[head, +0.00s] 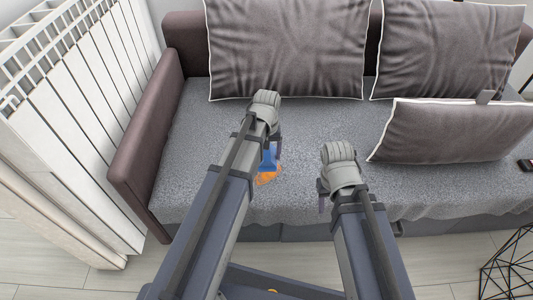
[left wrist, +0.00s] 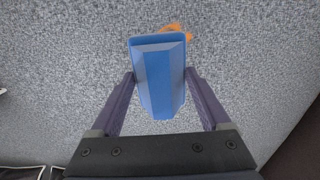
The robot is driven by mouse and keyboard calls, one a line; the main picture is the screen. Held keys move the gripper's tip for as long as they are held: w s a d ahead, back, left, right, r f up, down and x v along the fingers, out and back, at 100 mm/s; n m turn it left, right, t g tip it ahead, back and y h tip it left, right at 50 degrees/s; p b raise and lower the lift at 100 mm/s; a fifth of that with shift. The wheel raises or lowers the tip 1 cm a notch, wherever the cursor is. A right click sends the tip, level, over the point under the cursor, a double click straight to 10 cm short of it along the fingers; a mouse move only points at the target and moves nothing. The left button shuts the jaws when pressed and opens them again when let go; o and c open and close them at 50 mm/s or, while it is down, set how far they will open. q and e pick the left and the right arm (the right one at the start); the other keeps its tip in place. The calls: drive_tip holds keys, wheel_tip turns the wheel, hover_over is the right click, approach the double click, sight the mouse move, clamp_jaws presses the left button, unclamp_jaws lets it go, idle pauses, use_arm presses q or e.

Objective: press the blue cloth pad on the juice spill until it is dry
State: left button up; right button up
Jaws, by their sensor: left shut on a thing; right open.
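The blue cloth pad (head: 269,158) is over the grey sofa seat in the head view, partly hidden by my left arm. In the left wrist view the pad (left wrist: 160,75) sits between the two fingers of my left gripper (left wrist: 160,82), which is shut on it. The orange juice spill (head: 266,179) lies on the seat just in front of the pad. In the left wrist view part of the spill (left wrist: 174,30) shows past the pad's far edge. Whether the pad touches the seat is hard to tell. My right gripper (head: 322,197) is open and empty over the seat, right of the spill.
The grey sofa seat (head: 190,180) has a brown armrest (head: 145,140) at its left, beside a white radiator (head: 80,100). Large grey cushions (head: 287,50) stand at the back. A smaller cushion (head: 450,130) is at the right. A black wire object (head: 510,265) stands at lower right.

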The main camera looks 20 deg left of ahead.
sight(267, 174)
use_arm(q)
drive_tip(key=shift+f, duration=0.15)
wheel_tip(267, 174, down, 7)
drive_tip(key=b, duration=0.6)
drive_tip(key=shift+r+b, duration=0.2)
drive_tip(key=shift+b, duration=0.2)
drive_tip(key=shift+f+b, duration=0.6)
drive_tip(key=shift+b, duration=0.1)
idle(2.8)
drive_tip(key=shift+r, duration=0.1)
idle(0.7)
wheel_tip(267, 174, up, 9)
drive_tip(key=p, duration=0.9)
